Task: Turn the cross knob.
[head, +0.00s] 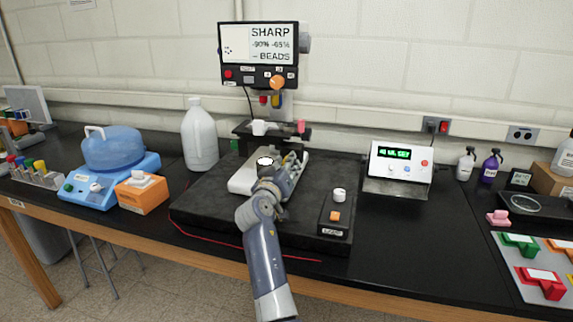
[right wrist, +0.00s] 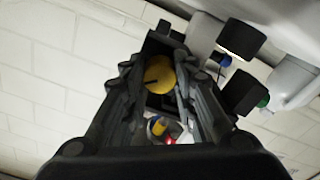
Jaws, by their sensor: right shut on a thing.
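My right gripper (head: 294,162) is at the front of the machine on the dark base plate (head: 200,211), below its display panel (head: 232,69). In the right wrist view my right gripper (right wrist: 160,85) is shut on a round yellow part (right wrist: 161,73) with a dark slot. I cannot make out a cross shape on it, and in the head view the gripper and arm hide this spot. An orange knob (head: 277,82) is on the panel, apart from the gripper. A pink-red knob (head: 301,127) is just above the gripper. My left gripper is not in view.
A white jug (head: 199,140) stands left of the machine. A control box (head: 335,215) with a white knob and orange button lies right of my arm. A white meter (head: 402,160) stands at the right. A blue device (head: 95,180) and orange box (head: 142,193) stand at the left.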

